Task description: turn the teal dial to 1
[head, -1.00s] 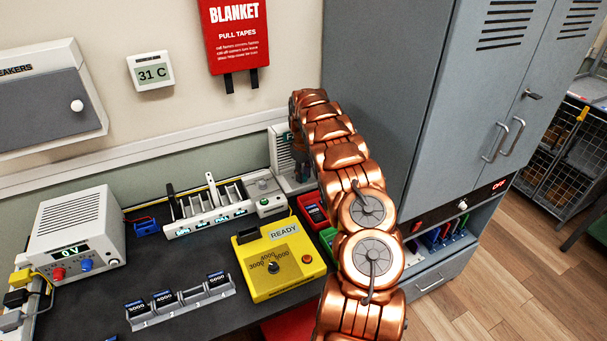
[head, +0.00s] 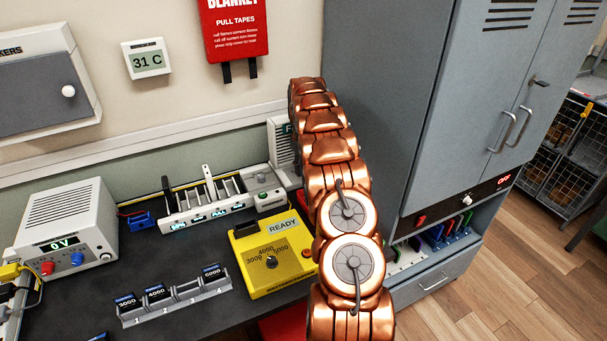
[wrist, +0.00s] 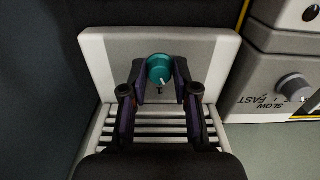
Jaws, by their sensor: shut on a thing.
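The teal dial (wrist: 159,69) sits on the upright pale face of a vented unit (wrist: 103,50) in the wrist view. My gripper (wrist: 159,75) is shut on the dial, one dark finger on each side of it. A small white mark shows at the dial's lower edge, close to the printed 1 just below. Other numbers around the dial are not visible. In the head view only part of the pale unit (head: 281,139) shows at the wall. The dial and my gripper are hidden there behind my copper arm.
A box with a SLOW/FAST knob (wrist: 293,88) stands close right of the unit in the wrist view. In the head view, the yellow READY box (head: 288,283), slotted rack (head: 180,309) and power supply (head: 65,215) stand on the dark bench. A grey cabinet (head: 385,100) stands right of my arm.

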